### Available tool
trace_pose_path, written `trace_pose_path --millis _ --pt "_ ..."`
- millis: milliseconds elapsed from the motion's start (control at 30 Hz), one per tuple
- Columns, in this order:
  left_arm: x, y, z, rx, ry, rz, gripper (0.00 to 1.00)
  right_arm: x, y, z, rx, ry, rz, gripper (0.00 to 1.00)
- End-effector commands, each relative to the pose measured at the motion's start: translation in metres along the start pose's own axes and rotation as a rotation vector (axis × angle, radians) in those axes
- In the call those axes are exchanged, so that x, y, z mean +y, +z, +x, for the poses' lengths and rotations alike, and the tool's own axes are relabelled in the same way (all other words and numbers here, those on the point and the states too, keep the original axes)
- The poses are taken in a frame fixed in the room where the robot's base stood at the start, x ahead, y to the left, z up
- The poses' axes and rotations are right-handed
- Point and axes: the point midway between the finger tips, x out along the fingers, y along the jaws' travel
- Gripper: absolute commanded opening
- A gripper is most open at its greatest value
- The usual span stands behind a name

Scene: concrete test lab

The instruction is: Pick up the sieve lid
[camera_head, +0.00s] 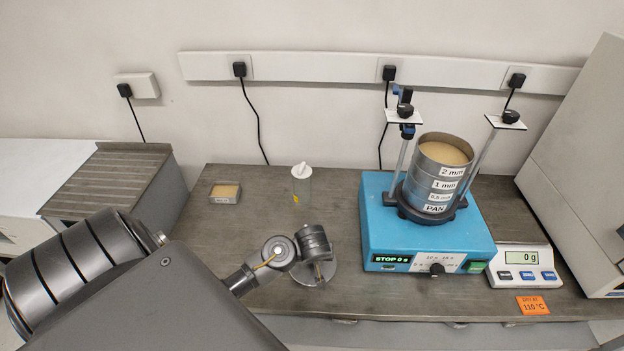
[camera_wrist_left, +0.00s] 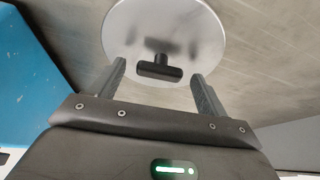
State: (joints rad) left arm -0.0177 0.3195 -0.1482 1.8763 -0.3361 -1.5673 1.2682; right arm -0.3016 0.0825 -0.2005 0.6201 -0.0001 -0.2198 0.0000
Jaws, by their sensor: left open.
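The sieve lid is a round, light metal disc (camera_head: 302,277) lying on the bench left of the blue sieve shaker, partly hidden by my left gripper in the head view. In the left wrist view the lid (camera_wrist_left: 185,22) shows its upper face with a black bar-shaped handle (camera_wrist_left: 160,70). My left gripper (camera_wrist_left: 161,76) is open, with one finger to each side of the handle and visible gaps between. In the head view the left gripper (camera_head: 319,271) is over the lid, its fingertips hard to make out. My right gripper is not in view.
The blue shaker (camera_head: 400,243) holds a sieve stack (camera_head: 433,184) with an open, sand-filled top, between two rods with clamps. A scale (camera_head: 523,258) reads 0 g at right.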

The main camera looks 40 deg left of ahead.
Motion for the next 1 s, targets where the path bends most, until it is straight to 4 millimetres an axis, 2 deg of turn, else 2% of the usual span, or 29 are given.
trace_pose_path --millis 167,567,833,1000 --pt "0.000 0.000 0.000 0.000 0.000 0.000 0.75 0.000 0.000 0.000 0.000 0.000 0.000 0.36" --pt "0.000 0.000 0.000 0.000 0.000 0.000 0.23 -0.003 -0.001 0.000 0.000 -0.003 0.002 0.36" --pt "0.000 -0.001 -0.002 0.001 0.001 0.000 0.22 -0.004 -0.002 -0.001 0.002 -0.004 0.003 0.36" --pt "0.000 -0.004 -0.010 0.001 0.001 -0.001 0.22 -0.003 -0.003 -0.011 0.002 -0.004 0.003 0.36"
